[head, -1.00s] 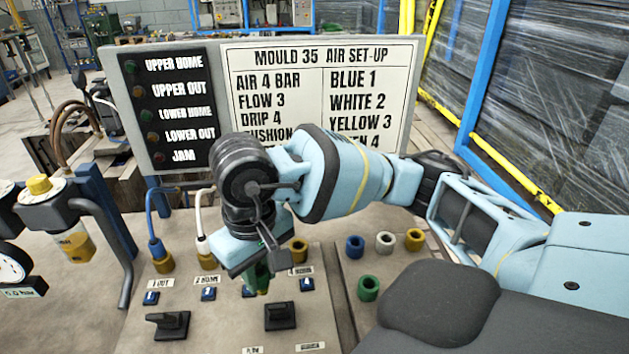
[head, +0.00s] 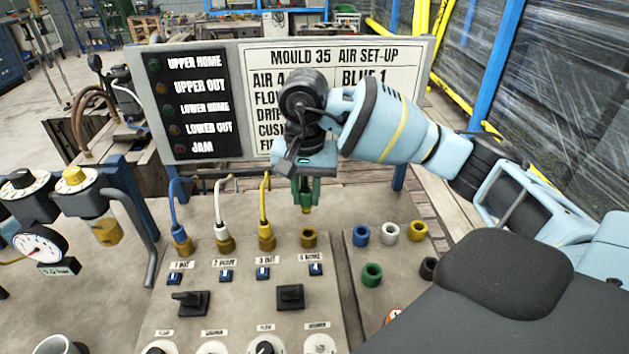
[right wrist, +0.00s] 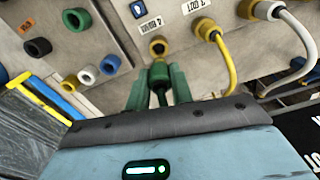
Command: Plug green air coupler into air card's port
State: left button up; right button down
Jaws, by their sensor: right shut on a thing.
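My right gripper (head: 306,190) is shut on the green air coupler (right wrist: 160,76) and points it down. In the right wrist view, the coupler sits between the green fingers, just short of that open port (right wrist: 158,46). The air card (head: 335,75) reads MOULD 35 AIR SET-UP and shows BLUE 1; its lower right part is hidden behind my arm. My left gripper is not in view.
Blue (head: 181,240), white (head: 225,238) and yellow (head: 266,236) hoses stand in the neighbouring brass ports to the left. Coloured parking sockets (head: 390,232) are to the right. Switches and knobs (head: 290,296) are in front. A gauge (head: 40,245) is at far left.

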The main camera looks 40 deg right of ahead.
aim_at(308, 213)
jog(key=shift+w+d+r+m, duration=0.1)
jog(key=shift+d+m, duration=0.2)
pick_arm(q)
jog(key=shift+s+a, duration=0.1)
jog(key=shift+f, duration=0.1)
